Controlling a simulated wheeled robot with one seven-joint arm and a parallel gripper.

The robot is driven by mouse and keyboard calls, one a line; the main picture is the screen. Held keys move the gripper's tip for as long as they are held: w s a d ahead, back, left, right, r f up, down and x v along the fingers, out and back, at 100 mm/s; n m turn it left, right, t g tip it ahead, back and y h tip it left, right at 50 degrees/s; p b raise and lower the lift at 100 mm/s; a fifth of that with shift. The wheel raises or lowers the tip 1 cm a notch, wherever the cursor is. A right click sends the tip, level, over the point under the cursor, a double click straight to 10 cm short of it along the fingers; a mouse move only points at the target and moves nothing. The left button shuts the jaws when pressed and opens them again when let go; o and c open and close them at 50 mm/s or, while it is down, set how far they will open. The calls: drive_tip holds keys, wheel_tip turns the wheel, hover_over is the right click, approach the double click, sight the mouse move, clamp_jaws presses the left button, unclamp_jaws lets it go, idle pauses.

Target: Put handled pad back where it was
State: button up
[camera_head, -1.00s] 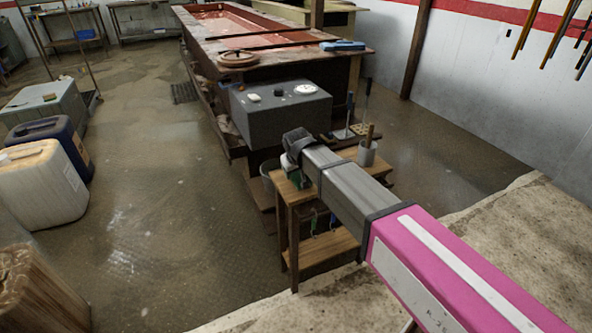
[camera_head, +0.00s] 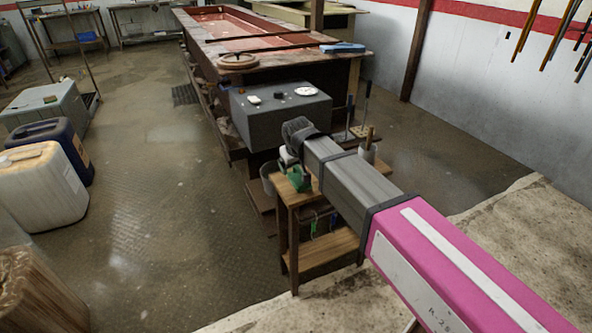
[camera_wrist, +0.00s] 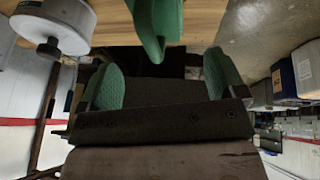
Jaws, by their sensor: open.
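My gripper (camera_wrist: 162,72) is open, with a green-padded finger on each side of the wrist view and nothing held between them. A smooth green piece (camera_wrist: 157,22), probably the handled pad's handle, stands at the top middle of that view, over wood and just beyond the fingertips. The rest of it is cut off. In the head view my arm reaches to the left end of a small wooden stand (camera_head: 292,198). Green shows there below my wrist (camera_head: 298,180), but I cannot tell finger from pad.
A grey box with a dial (camera_head: 275,115) stands close behind my wrist. Small green and blue items hang beneath the top. Open floor (camera_head: 165,230) lies left.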

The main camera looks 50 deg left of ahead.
sight(297, 184)
drive_tip(key=v, duration=0.6)
drive_tip(key=shift+f, duration=0.1)
drive_tip(key=w+d+f+m+h, duration=0.15)
drive_tip(key=w+d+f, duration=0.25)
drive_tip(key=w+d, duration=0.65)
drive_tip(key=w+d+f+m+h, duration=0.1)
drive_tip(key=w+d+f+m, duration=0.25)
drive_tip(key=w+d, duration=0.75)
drive_tip(key=w+d+f+m+h, duration=0.15)
drive_tip(key=w+d+f, duration=0.45)
drive_tip(key=d, duration=0.9)
drive_tip(key=d+f+m+g, duration=0.1)
drive_tip(key=d+f+m, duration=0.1)
drive_tip(key=d, duration=1.1)
drive_tip(key=d+f+m+g, duration=0.1)
drive_tip(key=d+f+m, duration=0.2)
drive_tip(key=d, duration=1)
drive_tip(key=d+f+m+g, duration=0.1)
drive_tip(key=d+f+m, duration=0.2)
drive_tip(key=d, duration=1.1)
drive_tip(key=shift+s+f, duration=0.2)
drive_tip(key=shift+s, duration=0.3)
